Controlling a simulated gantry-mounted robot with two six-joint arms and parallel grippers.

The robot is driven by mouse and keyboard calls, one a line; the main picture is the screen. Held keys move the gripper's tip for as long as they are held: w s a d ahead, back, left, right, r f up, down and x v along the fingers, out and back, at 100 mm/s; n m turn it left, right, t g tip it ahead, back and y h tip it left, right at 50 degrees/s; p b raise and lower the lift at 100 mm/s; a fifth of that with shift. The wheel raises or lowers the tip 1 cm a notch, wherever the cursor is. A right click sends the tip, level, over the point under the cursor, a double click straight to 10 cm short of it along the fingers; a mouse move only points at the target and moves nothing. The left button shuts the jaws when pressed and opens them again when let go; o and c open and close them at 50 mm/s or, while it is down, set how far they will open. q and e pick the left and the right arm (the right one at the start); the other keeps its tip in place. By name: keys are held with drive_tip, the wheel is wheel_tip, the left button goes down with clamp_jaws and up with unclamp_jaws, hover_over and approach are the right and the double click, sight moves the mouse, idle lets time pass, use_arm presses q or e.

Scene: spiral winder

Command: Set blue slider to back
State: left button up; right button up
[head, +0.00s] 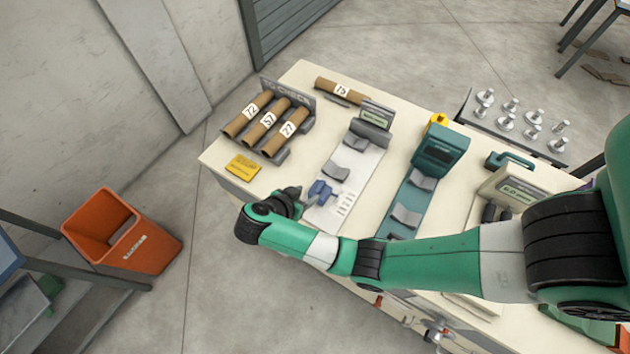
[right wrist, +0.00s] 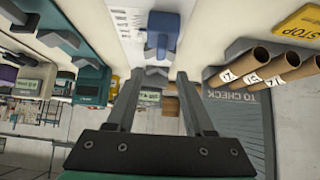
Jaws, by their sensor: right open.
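The blue slider (head: 321,189) sits on the near part of a white plate (head: 352,183) with printed marks. In the right wrist view the blue slider (right wrist: 160,36) is above the fingertips, about in line with the space between them, and apart from them. My right gripper (head: 294,193) is close to the slider's left side in the head view, partly hidden by my arm. In the right wrist view my right gripper (right wrist: 160,77) is open, with nothing between its fingers. My left gripper is not in view.
A grey cradle (head: 335,172) and a grey device with a display (head: 371,128) stand farther back on the plate. A teal machine (head: 438,150) is to the right. A rack of cardboard tubes (head: 268,126) and a yellow sign (head: 243,167) are to the left.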

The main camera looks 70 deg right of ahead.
sight(320, 186)
drive_tip(key=b+x, duration=0.6)
drive_tip(key=shift+f+b, duration=0.4)
drive_tip(key=shift+f, duration=0.05)
drive_tip(key=b+x, duration=0.1)
drive_tip(key=x, duration=0.2)
drive_tip(key=shift+d+b, duration=0.35)
drive_tip(key=shift+d, duration=0.15)
drive_tip(key=shift+d+f, duration=0.2)
drive_tip(key=shift+d, duration=0.1)
clamp_jaws()
